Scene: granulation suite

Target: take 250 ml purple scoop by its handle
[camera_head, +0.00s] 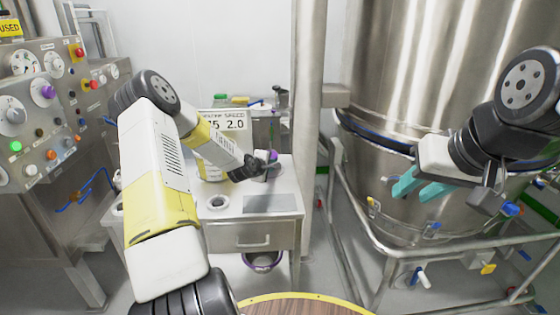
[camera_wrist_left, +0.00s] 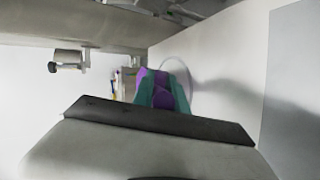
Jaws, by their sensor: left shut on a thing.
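My left gripper (camera_head: 262,167) reaches over the back right part of the steel bench, mostly hidden behind its own wrist. A bit of the purple scoop (camera_head: 273,156) shows beside it. In the left wrist view, the teal fingers of the left gripper (camera_wrist_left: 162,92) are shut on a purple part of the scoop (camera_wrist_left: 153,80). I cannot tell whether that part is the handle, and the rest of the scoop is hidden. My right gripper (camera_head: 418,189) is open and empty, with teal fingers apart, in front of the large steel vessel.
The steel bench (camera_head: 283,225) has a drawer, and a purple-rimmed bowl (camera_head: 263,262) is below it. A control panel (camera_head: 40,110) stands at the left. The steel vessel (camera_head: 420,70) and its rail frame (camera_head: 375,240) fill the right. A sign (camera_head: 228,120) stands behind the bench.

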